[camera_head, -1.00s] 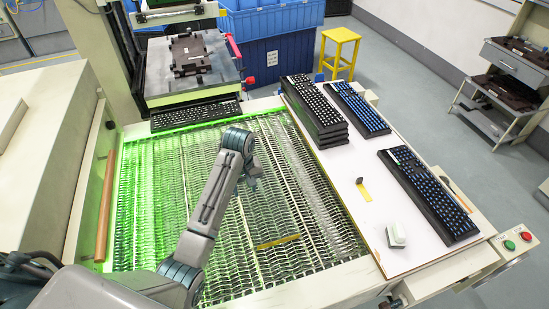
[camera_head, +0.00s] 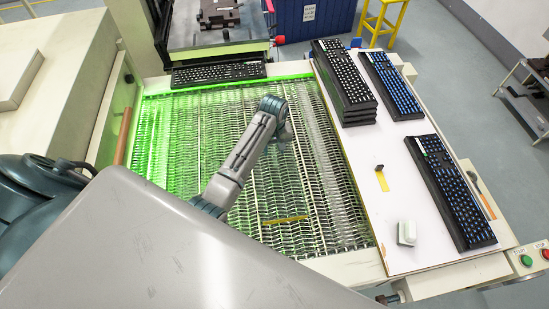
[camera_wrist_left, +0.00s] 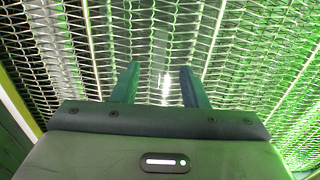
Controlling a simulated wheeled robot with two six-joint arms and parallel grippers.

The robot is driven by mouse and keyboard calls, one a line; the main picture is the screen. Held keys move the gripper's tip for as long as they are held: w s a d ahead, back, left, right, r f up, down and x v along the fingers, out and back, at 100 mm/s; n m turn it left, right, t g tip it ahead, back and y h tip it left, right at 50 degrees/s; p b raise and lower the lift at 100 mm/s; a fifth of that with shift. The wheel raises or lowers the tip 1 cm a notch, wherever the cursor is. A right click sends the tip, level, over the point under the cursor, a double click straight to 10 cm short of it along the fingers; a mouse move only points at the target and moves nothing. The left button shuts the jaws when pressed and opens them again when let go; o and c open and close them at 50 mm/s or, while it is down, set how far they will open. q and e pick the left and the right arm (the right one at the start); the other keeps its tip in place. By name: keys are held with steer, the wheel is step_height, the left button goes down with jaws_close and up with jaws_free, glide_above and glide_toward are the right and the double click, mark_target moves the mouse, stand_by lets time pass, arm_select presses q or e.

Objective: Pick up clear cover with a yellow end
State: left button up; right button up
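A yellow strip (camera_head: 285,219) lies on the metal mesh belt in the head view. It looks like the yellow end of the clear cover, but the clear part cannot be told from the mesh. My left arm reaches over the mesh, its end (camera_head: 282,134) beyond the strip and apart from it. In the left wrist view my left gripper (camera_wrist_left: 158,70) has its two fingers apart above the mesh, with nothing evident between them except a bright glint. My right gripper is not in view.
The mesh belt (camera_head: 175,150) is lit green at left. A black keyboard (camera_head: 218,73) lies at its far edge.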

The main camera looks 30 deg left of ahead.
mark_target(274, 155)
arm_select(q)
step_height(274, 155, down, 3)
steer(key=shift+w+p, duration=0.15)
steer(key=shift+p, duration=0.45)
steer(key=shift+f, duration=0.45)
jaws_close()
steer(key=shift+r, duration=0.2)
